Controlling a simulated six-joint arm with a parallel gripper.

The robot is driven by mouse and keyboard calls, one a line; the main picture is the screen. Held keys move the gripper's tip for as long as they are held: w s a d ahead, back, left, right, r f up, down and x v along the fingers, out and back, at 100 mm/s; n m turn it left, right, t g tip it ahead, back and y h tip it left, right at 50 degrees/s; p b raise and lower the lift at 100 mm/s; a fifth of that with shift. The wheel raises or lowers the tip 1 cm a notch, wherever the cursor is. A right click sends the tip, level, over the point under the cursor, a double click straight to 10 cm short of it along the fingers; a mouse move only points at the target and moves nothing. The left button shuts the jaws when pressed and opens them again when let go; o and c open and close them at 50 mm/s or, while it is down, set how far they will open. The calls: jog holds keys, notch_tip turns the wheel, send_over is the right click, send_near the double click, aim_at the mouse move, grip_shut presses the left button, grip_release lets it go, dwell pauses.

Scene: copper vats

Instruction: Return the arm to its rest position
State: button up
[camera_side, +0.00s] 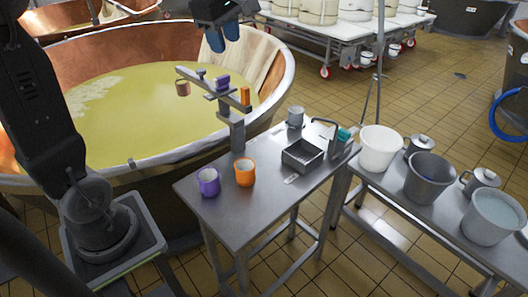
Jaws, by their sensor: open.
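My gripper (222,38) is at the top of the view, above the far side of the large copper vat (285,100). Its blue fingertips point down, are apart and hold nothing. The upper part of my arm is cut off by the top edge. My dark arm and round base stand at the left, beside the vat.
A steel table (262,205) holds a purple cup (208,182), an orange cup (245,172), a grey cup (295,117) and a dark square tray (303,156). A post with a crossbar (232,130) rises at the vat's edge below my gripper. Buckets (380,148) stand right.

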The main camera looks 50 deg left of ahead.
jog(key=s+d+f+m+t, duration=0.1)
jog(key=s+d+f+m, duration=0.3)
jog(key=m, duration=0.7)
jog(key=s+d+f+m+t, duration=0.2)
jog(key=s+d+f+m, duration=0.3)
jog(key=s+d+m, duration=0.3)
jog(key=s+m, duration=0.2)
jog(key=s, duration=0.2)
jog(key=shift+s+d+m+h, duration=0.35)
jog(key=shift+s+m+h, duration=0.05)
